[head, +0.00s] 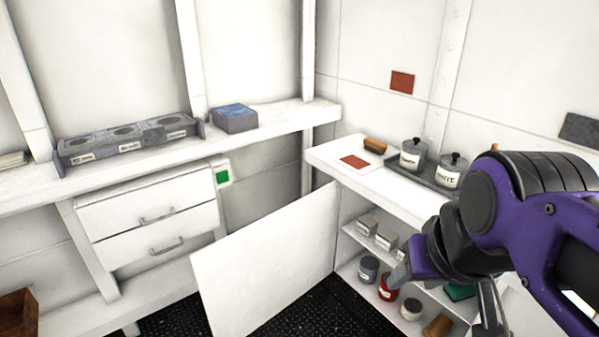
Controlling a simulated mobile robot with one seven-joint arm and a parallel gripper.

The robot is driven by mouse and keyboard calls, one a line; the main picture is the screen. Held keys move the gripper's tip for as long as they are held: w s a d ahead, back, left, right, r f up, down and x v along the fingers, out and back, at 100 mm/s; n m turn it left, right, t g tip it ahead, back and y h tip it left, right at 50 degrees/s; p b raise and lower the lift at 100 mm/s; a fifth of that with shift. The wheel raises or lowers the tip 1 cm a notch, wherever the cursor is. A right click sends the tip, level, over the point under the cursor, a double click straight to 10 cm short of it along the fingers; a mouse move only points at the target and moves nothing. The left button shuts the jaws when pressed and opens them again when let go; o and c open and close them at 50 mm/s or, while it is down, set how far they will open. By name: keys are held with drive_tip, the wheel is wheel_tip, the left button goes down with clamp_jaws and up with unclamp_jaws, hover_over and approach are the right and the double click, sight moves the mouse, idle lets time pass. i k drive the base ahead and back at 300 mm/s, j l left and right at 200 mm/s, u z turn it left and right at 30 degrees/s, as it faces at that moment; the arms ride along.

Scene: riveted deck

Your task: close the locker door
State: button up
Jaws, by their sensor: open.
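The locker door (262,264) is a plain white panel standing wide open. It swings out to the left from the left front edge of the white locker (344,222), over the dark floor. The locker's inside is exposed, with small boxes (377,232) on the upper shelf and several cans and jars, such as a red can (388,287), on the lower one. My gripper (445,302) is open, in front of the locker's right part and to the right of the door, apart from it. My arm hides the locker's right side. No handle shows on the door.
Two lidded jars (412,155) stand on a tray on the locker's top, beside a brown brush (375,145). A workbench (270,119) with shut drawers (150,222) runs along the left wall. Dark riveted floor (340,308) shows around the door.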

sight(245, 278)
drive_tip(key=k+l+z, duration=0.1)
drive_tip(key=k+z, duration=0.35)
drive_tip(key=k+j+z, duration=0.1)
drive_tip(key=z, duration=1.15)
drive_tip(key=k+j, duration=0.15)
drive_tip(key=j, duration=0.35)
drive_tip(key=k+j, duration=0.15)
drive_tip(key=j, duration=0.4)
drive_tip(key=k+j, duration=0.15)
drive_tip(key=j, duration=0.35)
drive_tip(key=k+j, duration=0.15)
drive_tip(key=j, duration=0.35)
drive_tip(key=k+j, duration=0.15)
drive_tip(key=j, duration=0.35)
drive_tip(key=k+j, duration=0.15)
drive_tip(key=j, duration=0.4)
drive_tip(key=k+j, duration=0.15)
drive_tip(key=j, duration=0.35)
drive_tip(key=k+j, duration=0.15)
drive_tip(key=j, duration=0.35)
drive_tip(key=u, duration=0.15)
